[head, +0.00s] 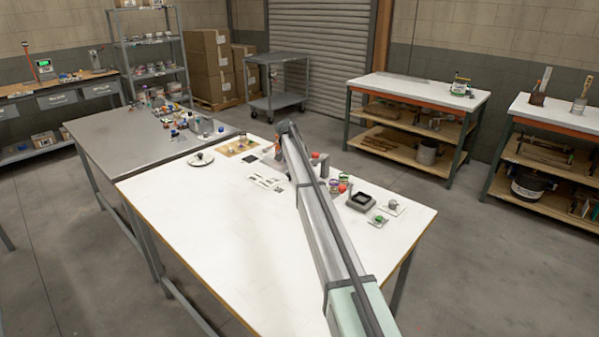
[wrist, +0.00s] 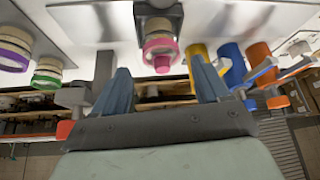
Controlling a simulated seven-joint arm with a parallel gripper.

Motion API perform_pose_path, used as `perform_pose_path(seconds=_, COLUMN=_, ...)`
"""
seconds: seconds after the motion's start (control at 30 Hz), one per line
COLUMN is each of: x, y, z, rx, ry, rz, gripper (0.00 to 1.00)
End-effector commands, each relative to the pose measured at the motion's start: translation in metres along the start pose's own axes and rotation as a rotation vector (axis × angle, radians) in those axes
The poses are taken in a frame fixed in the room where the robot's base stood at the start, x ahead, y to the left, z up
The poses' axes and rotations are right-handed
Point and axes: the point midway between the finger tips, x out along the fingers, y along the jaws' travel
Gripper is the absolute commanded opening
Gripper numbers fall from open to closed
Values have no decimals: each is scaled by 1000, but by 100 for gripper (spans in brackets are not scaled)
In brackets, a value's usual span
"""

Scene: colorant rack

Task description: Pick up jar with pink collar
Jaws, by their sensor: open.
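The jar with the pink collar (wrist: 160,43) is at the top middle of the wrist view, with a deeper pink piece at its lower end in the picture. My gripper (wrist: 159,70) is open, its two blue-grey fingers apart. In the picture the jar lies between and slightly beyond the fingertips. I see no contact, and the exact gap is hard to tell. In the head view my arm reaches over the white table (head: 190,240), and I cannot make out the fingers or this jar there.
A jar with a purple collar (wrist: 14,50) and one with a green collar (wrist: 46,76) are at left in the wrist view. Yellow (wrist: 199,54), blue (wrist: 233,62) and orange (wrist: 260,60) cylinders stand close on the right. The white table's near left part is clear.

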Motion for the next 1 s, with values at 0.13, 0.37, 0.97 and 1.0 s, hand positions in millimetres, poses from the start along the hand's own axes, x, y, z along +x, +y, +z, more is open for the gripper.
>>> perform_pose_path(seconds=0.13, x=20, y=-3, z=0, rx=0, ry=0, rz=0, gripper=75)
perform_pose_path(seconds=0.37, x=43, y=-3, z=0, rx=0, ry=0, rz=0, gripper=75)
perform_pose_path(seconds=0.97, x=44, y=-2, z=1, rx=0, ry=0, rz=0, gripper=38)
perform_pose_path(seconds=1.0, x=44, y=-2, z=1, rx=0, ry=0, rz=0, gripper=35)
